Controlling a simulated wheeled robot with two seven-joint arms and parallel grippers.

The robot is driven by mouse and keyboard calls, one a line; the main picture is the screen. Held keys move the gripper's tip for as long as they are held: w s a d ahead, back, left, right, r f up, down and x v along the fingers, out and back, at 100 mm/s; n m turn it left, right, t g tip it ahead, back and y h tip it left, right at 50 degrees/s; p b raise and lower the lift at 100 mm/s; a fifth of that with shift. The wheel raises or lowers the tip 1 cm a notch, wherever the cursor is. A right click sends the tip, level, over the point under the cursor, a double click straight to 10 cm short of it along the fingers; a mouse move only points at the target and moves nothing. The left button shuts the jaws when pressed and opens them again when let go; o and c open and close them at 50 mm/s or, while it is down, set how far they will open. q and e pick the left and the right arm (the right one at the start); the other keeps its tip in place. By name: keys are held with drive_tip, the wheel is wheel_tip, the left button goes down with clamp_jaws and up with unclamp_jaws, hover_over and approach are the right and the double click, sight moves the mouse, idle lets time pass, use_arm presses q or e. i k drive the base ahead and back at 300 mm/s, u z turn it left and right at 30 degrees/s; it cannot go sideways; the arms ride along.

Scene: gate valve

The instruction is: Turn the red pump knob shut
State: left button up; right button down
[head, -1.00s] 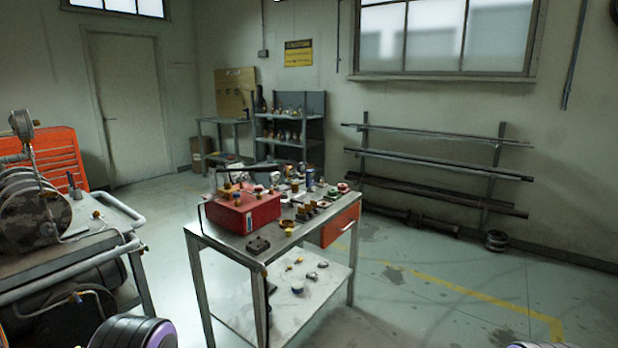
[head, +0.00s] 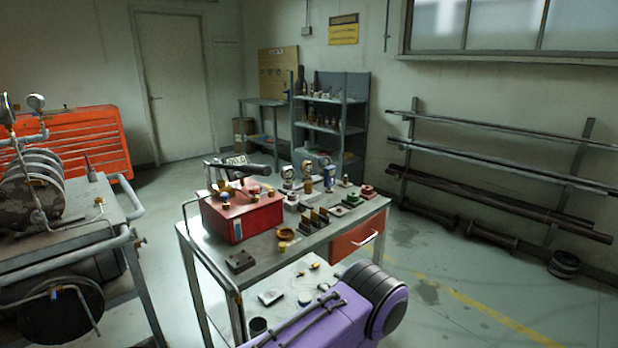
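A red pump box (head: 243,215) sits on the metal worktable, with a dark lever or handle (head: 240,167) and small brass fittings on top. A small red spot (head: 269,188) on its top may be the red knob, but it is too small to be sure. A separate red round part (head: 367,190) lies at the table's right back corner. Neither of my grippers is in view. A purple arm link of mine with a dark grey end crosses the bottom centre, in front of the table's lower shelf.
The metal worktable (head: 276,253) also holds gauges, small fittings and a dark block (head: 240,262); it has an orange drawer (head: 356,238). A cart with a tank (head: 70,245) stands at left. A pipe rack (head: 500,180) lines the right wall.

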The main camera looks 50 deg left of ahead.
sight(253, 191)
drive_tip(key=i, duration=0.95)
drive_tip(key=u, duration=0.8)
drive_tip(key=i, duration=0.8)
drive_tip(key=u, duration=0.9)
